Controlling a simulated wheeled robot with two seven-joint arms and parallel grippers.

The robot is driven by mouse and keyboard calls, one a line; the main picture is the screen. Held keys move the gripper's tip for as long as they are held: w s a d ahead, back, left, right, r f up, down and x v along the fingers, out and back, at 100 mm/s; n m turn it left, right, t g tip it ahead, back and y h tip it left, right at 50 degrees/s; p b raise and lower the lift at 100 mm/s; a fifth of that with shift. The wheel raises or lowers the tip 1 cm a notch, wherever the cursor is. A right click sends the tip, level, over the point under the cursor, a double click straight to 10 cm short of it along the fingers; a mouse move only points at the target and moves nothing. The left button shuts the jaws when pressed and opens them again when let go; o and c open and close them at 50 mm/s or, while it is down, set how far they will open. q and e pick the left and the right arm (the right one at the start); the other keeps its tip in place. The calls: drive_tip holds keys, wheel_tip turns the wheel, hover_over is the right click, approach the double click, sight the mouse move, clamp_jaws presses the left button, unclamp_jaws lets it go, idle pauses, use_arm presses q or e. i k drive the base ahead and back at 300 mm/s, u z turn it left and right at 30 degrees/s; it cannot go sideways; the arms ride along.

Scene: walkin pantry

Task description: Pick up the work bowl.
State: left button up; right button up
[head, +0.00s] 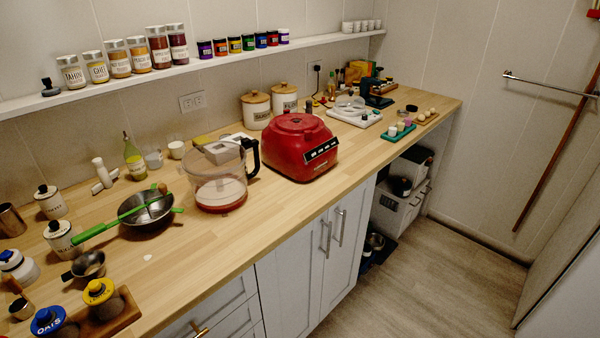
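The work bowl (218,177) is a clear, see-through bowl with a dark handle on its right side and a reddish base. It stands upright on the wooden counter, just left of a red food processor base (301,148). The bowl and the red base look very close; I cannot tell whether the handle touches the base. Neither of my grippers shows in the head view.
A dark pan (147,211) with green handles sits left of the bowl. A white box (222,152) stands behind it. Canisters (256,109) stand behind the red base. A shelf (200,65) with jars runs above.

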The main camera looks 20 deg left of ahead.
sight(218, 175)
drive_tip(key=z, duration=0.65)
drive_tip(key=i, duration=0.9)
drive_tip(key=u, duration=3.15)
